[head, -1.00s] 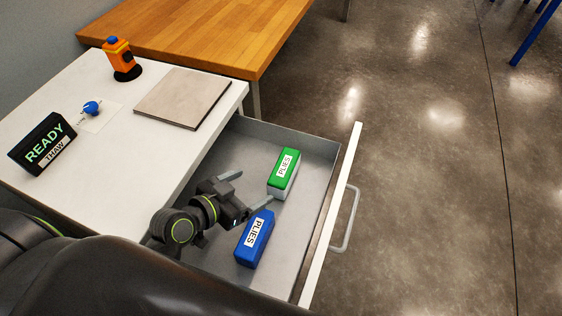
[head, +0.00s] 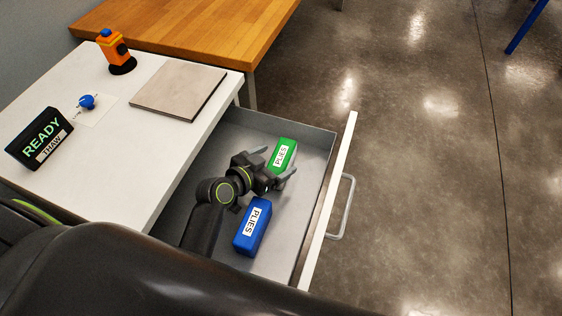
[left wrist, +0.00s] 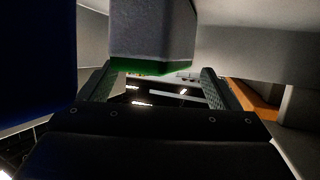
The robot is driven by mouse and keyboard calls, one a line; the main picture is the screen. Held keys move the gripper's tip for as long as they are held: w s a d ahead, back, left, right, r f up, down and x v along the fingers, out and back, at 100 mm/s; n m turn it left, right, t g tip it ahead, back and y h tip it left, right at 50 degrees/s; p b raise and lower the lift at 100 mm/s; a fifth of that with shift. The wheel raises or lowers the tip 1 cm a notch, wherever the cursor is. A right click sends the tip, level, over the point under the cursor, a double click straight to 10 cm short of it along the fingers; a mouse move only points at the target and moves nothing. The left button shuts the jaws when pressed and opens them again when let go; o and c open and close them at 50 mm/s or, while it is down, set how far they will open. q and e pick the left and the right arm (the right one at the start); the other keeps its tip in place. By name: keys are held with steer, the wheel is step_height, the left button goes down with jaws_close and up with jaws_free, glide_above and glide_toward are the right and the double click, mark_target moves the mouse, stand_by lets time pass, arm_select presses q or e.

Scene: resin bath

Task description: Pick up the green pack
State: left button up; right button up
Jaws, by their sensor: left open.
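The green pack (head: 287,147), with a white label reading PLIES, stands in the open grey drawer (head: 313,150). My left gripper (head: 275,163) is open, its fingers pointing at the near end of the green pack, one finger to each side. In the left wrist view the pack (left wrist: 152,30) shows as a grey block with a green edge, in front of and between the open fingers (left wrist: 157,82). I cannot tell if they touch it. My right gripper is not in view.
A blue pack (head: 252,228), also labelled PLIES, stands in the drawer close beside my left gripper. The white table (head: 150,150) holds a READY/THAW sign (head: 40,138), a grey plate (head: 178,88), an orange device (head: 113,50) and a blue knob (head: 87,102).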

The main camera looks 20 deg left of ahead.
arm_select(q)
steer(key=shift+w+d+f, duration=0.2)
steer(key=shift+w+d, duration=0.05)
steer(key=shift+w, duration=0.25)
steer(key=shift+c, duration=0.4)
steer(key=shift+s, duration=0.1)
steer(key=c, duration=1.4)
